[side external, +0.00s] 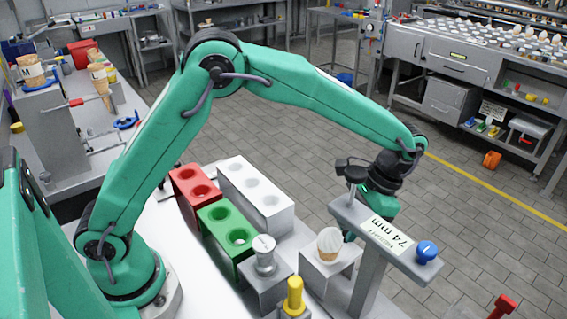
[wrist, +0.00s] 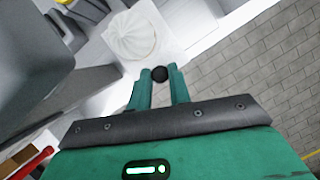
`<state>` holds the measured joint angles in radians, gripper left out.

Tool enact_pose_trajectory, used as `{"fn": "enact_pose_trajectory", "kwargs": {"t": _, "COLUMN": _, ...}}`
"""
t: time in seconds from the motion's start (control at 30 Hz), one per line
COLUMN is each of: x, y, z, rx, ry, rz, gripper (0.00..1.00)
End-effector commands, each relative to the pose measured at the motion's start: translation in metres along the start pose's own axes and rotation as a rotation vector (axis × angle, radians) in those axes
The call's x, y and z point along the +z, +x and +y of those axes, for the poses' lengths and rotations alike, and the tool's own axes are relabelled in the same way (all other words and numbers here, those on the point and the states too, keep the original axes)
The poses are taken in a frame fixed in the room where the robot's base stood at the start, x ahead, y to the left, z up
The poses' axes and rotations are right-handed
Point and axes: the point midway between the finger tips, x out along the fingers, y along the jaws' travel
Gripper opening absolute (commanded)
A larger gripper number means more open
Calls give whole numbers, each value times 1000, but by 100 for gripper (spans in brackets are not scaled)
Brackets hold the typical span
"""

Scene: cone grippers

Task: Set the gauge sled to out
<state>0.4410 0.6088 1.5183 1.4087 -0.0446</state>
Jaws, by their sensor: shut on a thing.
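The gauge is a grey post and crossbar (side external: 350,209) with a "74 mm" label. Beside and partly under its crossbar is a pale block, seemingly the sled (side external: 318,270), with a white-topped cone (side external: 330,240) upright in it. The cone also shows in the wrist view (wrist: 133,36), on the sled's white top (wrist: 178,22). My gripper (side external: 349,235) reaches down behind the crossbar, which hides part of it. In the wrist view my gripper (wrist: 160,76) is shut on a small black knob (wrist: 160,73) at the sled's edge. The sled's track and any out mark cannot be made out.
A blue knob (side external: 427,251) tops the crossbar's right end. Left of the sled stand a grey block with a metal plug (side external: 264,255), a yellow knob (side external: 294,295), and green (side external: 218,213), red (side external: 181,185) and white (side external: 235,179) holed blocks.

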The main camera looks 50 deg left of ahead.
Motion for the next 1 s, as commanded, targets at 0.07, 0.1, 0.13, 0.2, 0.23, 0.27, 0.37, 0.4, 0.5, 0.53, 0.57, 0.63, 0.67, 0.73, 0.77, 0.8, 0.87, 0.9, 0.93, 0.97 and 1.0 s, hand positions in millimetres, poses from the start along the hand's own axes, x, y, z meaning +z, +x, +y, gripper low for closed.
{"fn": "enact_pose_trajectory", "kwargs": {"t": 0.07, "x": 3, "y": 1, "z": -11, "rx": 9, "ry": -4, "rz": 4, "gripper": 0}}
{"fn": "enact_pose_trajectory", "kwargs": {"t": 0.1, "x": 4, "y": 2, "z": -15, "rx": 13, "ry": -4, "rz": 4, "gripper": 0}}
{"fn": "enact_pose_trajectory", "kwargs": {"t": 0.13, "x": 6, "y": 2, "z": -18, "rx": 15, "ry": -4, "rz": 4, "gripper": 0}}
{"fn": "enact_pose_trajectory", "kwargs": {"t": 0.2, "x": 9, "y": 4, "z": -26, "rx": 22, "ry": -4, "rz": 4, "gripper": 0}}
{"fn": "enact_pose_trajectory", "kwargs": {"t": 0.23, "x": 10, "y": 4, "z": -29, "rx": 25, "ry": -4, "rz": 5, "gripper": 0}}
{"fn": "enact_pose_trajectory", "kwargs": {"t": 0.27, "x": 11, "y": 4, "z": -32, "rx": 28, "ry": -4, "rz": 6, "gripper": 0}}
{"fn": "enact_pose_trajectory", "kwargs": {"t": 0.37, "x": 15, "y": 7, "z": -42, "rx": 37, "ry": -4, "rz": 6, "gripper": 0}}
{"fn": "enact_pose_trajectory", "kwargs": {"t": 0.4, "x": 16, "y": 7, "z": -46, "rx": 41, "ry": -4, "rz": 7, "gripper": 0}}
{"fn": "enact_pose_trajectory", "kwargs": {"t": 0.5, "x": 20, "y": 9, "z": -56, "rx": 50, "ry": -3, "rz": 8, "gripper": 0}}
{"fn": "enact_pose_trajectory", "kwargs": {"t": 0.53, "x": 22, "y": 9, "z": -59, "rx": 52, "ry": -4, "rz": 8, "gripper": 0}}
{"fn": "enact_pose_trajectory", "kwargs": {"t": 0.57, "x": 23, "y": 10, "z": -62, "rx": 55, "ry": -5, "rz": 8, "gripper": 0}}
{"fn": "enact_pose_trajectory", "kwargs": {"t": 0.63, "x": 25, "y": 11, "z": -69, "rx": 61, "ry": -3, "rz": 10, "gripper": 0}}
{"fn": "enact_pose_trajectory", "kwargs": {"t": 0.67, "x": 26, "y": 12, "z": -72, "rx": 64, "ry": -4, "rz": 10, "gripper": 0}}
{"fn": "enact_pose_trajectory", "kwargs": {"t": 0.73, "x": 29, "y": 13, "z": -78, "rx": 69, "ry": -4, "rz": 12, "gripper": 0}}
{"fn": "enact_pose_trajectory", "kwargs": {"t": 0.77, "x": 29, "y": 13, "z": -79, "rx": 71, "ry": -3, "rz": 12, "gripper": 0}}
{"fn": "enact_pose_trajectory", "kwargs": {"t": 0.8, "x": 30, "y": 14, "z": -82, "rx": 73, "ry": -2, "rz": 12, "gripper": 0}}
{"fn": "enact_pose_trajectory", "kwargs": {"t": 0.87, "x": 31, "y": 14, "z": -84, "rx": 75, "ry": -2, "rz": 13, "gripper": 0}}
{"fn": "enact_pose_trajectory", "kwargs": {"t": 0.9, "x": 32, "y": 14, "z": -85, "rx": 76, "ry": -1, "rz": 13, "gripper": 0}}
{"fn": "enact_pose_trajectory", "kwargs": {"t": 0.93, "x": 32, "y": 15, "z": -85, "rx": 76, "ry": -1, "rz": 13, "gripper": 0}}
{"fn": "enact_pose_trajectory", "kwargs": {"t": 0.97, "x": 32, "y": 15, "z": -85, "rx": 77, "ry": -2, "rz": 12, "gripper": 0}}
{"fn": "enact_pose_trajectory", "kwargs": {"t": 1.0, "x": 32, "y": 15, "z": -85, "rx": 77, "ry": -2, "rz": 12, "gripper": 0}}
